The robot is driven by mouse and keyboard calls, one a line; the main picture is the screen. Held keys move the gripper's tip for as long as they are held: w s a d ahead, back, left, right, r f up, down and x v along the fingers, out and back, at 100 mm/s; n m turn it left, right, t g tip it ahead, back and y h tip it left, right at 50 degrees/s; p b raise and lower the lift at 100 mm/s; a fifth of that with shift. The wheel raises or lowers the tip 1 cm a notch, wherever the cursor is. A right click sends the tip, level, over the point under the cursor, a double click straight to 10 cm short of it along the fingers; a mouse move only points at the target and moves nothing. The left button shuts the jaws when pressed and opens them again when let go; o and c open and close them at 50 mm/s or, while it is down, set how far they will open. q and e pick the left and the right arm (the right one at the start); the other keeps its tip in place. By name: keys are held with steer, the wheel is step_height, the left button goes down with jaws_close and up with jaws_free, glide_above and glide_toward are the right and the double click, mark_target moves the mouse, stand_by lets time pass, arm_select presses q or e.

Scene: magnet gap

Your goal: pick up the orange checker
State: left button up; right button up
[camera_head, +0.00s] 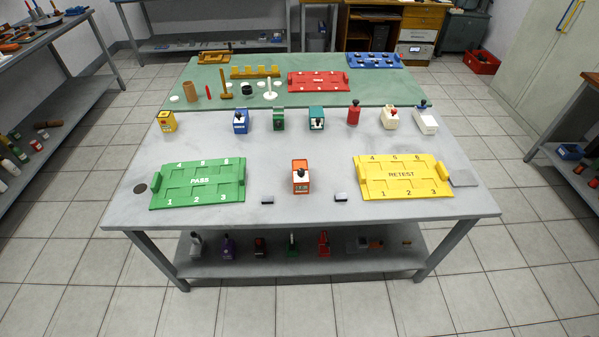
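The orange checker (300,178) stands upright on the grey table, near the middle of its front part. It is a small orange block with a dark knob on top and a pale marking on its front face. It stands between the green PASS tray (197,183) and the yellow RETEST tray (403,177), apart from both. Neither of my grippers shows in the head view, so their state is not visible.
Two small dark blocks with pale tops, left (267,199) and right (341,197), lie in front of the checker. Behind it stands a row of coloured devices, including a blue one (240,121) and a red one (353,113).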

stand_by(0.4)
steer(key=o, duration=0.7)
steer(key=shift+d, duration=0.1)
